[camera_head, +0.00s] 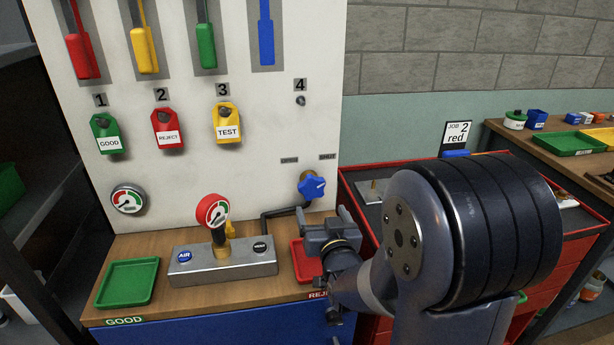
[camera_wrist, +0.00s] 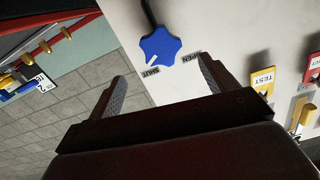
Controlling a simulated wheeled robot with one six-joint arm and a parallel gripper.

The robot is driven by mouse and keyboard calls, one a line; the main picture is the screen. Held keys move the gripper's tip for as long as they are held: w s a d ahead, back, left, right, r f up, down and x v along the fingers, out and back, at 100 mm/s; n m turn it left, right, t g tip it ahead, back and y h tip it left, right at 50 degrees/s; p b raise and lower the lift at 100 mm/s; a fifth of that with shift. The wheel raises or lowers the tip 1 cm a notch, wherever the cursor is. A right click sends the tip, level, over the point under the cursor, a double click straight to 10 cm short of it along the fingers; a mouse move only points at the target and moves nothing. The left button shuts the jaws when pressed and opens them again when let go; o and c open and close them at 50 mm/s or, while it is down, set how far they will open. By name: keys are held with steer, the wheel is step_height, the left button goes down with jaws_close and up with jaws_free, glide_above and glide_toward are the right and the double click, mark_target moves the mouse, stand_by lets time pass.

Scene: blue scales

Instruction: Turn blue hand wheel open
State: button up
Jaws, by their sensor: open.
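The blue hand wheel (camera_head: 311,186) is a lobed knob on the white panel, low on its right side. In the wrist view the wheel (camera_wrist: 160,46) lies ahead of my fingers, roughly between their lines. Its white mark points toward the SHUT label (camera_wrist: 151,72). The OPEN label (camera_head: 289,160) is up and left of the wheel in the head view. My gripper (camera_head: 330,222) is just below and right of the wheel there, apart from it. The wrist view shows both fingers (camera_wrist: 162,72) spread with nothing between them.
A red tray (camera_head: 303,262) lies below, partly behind my gripper. A red tool cabinet (camera_head: 352,200) borders the right. The panel around the wheel is mostly clear.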

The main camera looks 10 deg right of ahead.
mark_target(313, 189)
steer(key=w+p, duration=0.2)
steer(key=w, duration=0.9)
steer(key=shift+w+r, duration=0.15)
steer(key=shift+w, duration=0.1)
steer(key=shift+c, duration=0.3)
steer(key=c, duration=0.9)
